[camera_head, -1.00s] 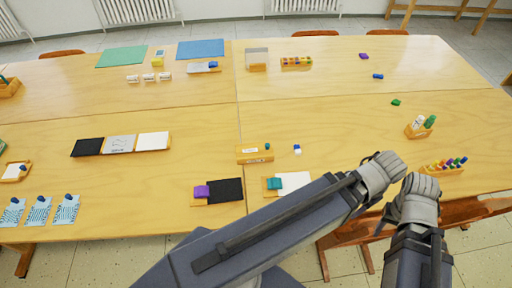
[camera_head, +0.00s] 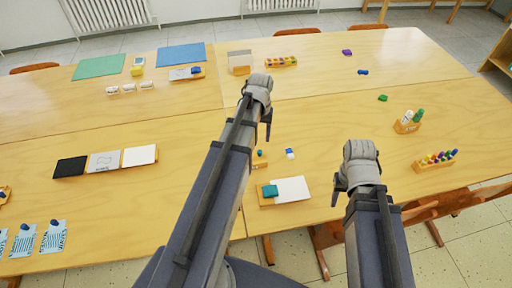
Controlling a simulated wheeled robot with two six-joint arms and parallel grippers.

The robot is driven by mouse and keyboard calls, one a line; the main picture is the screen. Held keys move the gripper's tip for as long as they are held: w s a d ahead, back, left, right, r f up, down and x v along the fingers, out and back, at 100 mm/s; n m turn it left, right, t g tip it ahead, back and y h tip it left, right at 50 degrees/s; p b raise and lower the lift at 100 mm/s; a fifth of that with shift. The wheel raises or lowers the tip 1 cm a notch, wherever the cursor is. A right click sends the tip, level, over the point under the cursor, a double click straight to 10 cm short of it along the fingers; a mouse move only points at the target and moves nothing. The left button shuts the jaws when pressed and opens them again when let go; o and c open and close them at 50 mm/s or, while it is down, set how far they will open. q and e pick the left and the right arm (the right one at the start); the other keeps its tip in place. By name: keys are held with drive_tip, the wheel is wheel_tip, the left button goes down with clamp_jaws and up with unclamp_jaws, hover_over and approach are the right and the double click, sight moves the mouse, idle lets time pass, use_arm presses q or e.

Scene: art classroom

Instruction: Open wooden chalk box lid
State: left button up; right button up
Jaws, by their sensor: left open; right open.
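A small wooden box, likely the chalk box (camera_head: 260,162), lies near the middle of the table. Most of it is hidden behind my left arm, and its lid cannot be made out. My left gripper (camera_head: 268,128) is open and shows just above the box in the picture, pointing down; I cannot tell its height over the table. My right gripper (camera_head: 337,194) is open and empty, to the right of the box near the table's front edge.
A small blue-and-white item (camera_head: 290,153) is right of the box. A wooden tray with a teal block and white sheet (camera_head: 292,189) lies in front. Marker holders (camera_head: 434,165) (camera_head: 406,127) stand at right. Three panels (camera_head: 105,162) lie at left.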

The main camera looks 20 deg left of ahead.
sight(259, 151)
use_arm(q)
drive_tip(key=shift+f+b, duration=3.8)
drive_tip(key=shift+f, duration=0.1)
drive_tip(key=shift+r, duration=0.1)
clamp_jaws()
